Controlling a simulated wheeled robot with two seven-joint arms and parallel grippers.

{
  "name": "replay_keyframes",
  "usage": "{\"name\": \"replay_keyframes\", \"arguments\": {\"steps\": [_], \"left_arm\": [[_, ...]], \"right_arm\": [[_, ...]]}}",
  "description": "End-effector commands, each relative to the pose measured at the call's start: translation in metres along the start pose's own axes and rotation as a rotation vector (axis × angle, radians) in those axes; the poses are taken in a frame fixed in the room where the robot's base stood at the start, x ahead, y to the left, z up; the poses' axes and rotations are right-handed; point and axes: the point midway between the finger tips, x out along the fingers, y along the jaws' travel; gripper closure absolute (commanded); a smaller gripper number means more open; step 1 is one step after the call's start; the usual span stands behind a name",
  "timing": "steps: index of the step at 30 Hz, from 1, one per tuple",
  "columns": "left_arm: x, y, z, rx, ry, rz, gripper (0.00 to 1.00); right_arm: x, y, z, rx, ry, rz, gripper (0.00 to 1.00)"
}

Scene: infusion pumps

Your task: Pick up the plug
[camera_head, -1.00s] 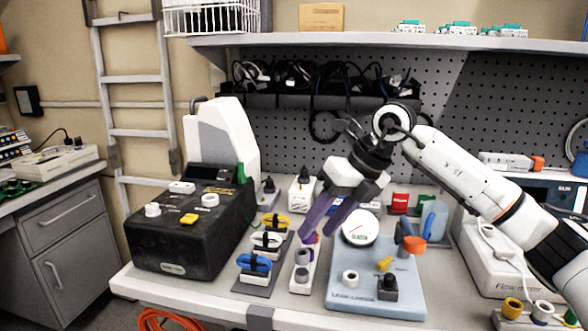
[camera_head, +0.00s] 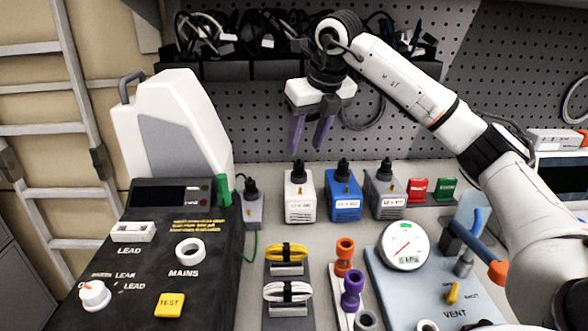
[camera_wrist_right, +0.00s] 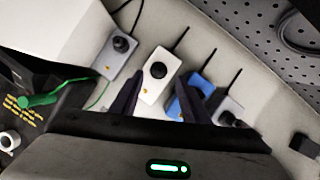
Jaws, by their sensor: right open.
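Black plug-like tops stand on several small boxes in a row: a white box (camera_head: 300,197), a blue box (camera_head: 343,196) and a grey box (camera_head: 385,196). Another grey box (camera_head: 252,207) stands left of them. I cannot tell which top is the task's plug. My right gripper (camera_head: 309,142) is open and empty, its purple fingers pointing down above and apart from the white box's black top (camera_head: 298,172). In the right wrist view its fingers (camera_wrist_right: 162,103) flank the white box (camera_wrist_right: 157,82), with the blue box (camera_wrist_right: 190,96) partly hidden. My left gripper is out of view.
A black tester (camera_head: 150,255) fills the left, with a green connector (camera_head: 223,190) at its edge. Yellow and white cable coils (camera_head: 287,292), orange and purple rings (camera_head: 352,285) and a gauge panel (camera_head: 395,285) stand in front. Pegboard (camera_head: 260,130) rises behind.

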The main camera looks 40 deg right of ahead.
Motion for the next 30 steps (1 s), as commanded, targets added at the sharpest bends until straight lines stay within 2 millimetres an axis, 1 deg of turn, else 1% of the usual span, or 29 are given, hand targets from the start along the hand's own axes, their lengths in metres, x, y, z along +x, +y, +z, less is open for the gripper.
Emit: {"name": "replay_keyframes", "arguments": {"steps": [1, 5, 8, 12, 15, 18, 23, 26, 30], "left_arm": [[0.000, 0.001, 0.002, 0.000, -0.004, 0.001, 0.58], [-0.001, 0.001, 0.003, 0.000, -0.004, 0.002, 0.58], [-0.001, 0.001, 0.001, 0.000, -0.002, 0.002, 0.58], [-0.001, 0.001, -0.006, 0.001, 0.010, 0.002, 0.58], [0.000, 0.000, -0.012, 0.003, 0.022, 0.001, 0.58], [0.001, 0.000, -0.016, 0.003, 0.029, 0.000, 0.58], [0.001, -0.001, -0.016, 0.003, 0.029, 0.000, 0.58], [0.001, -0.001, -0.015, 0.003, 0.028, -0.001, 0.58], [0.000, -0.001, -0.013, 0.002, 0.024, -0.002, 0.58]], "right_arm": [[0.005, 0.000, -0.001, 0.000, 0.002, -0.001, 0.58], [0.014, 0.000, -0.001, -0.001, 0.002, -0.001, 0.58], [0.027, 0.000, -0.002, -0.001, 0.003, -0.001, 0.58], [0.048, 0.000, -0.003, 0.000, 0.002, 0.000, 0.58], [0.058, 0.000, -0.003, -0.001, 0.001, 0.000, 0.58], [0.061, 0.000, -0.003, -0.001, 0.000, 0.001, 0.58], [0.061, 0.000, -0.003, -0.001, -0.001, 0.001, 0.58], [0.061, 0.001, -0.003, -0.001, -0.001, 0.001, 0.73], [0.060, 0.001, -0.003, -0.002, -0.001, 0.001, 0.97]]}}
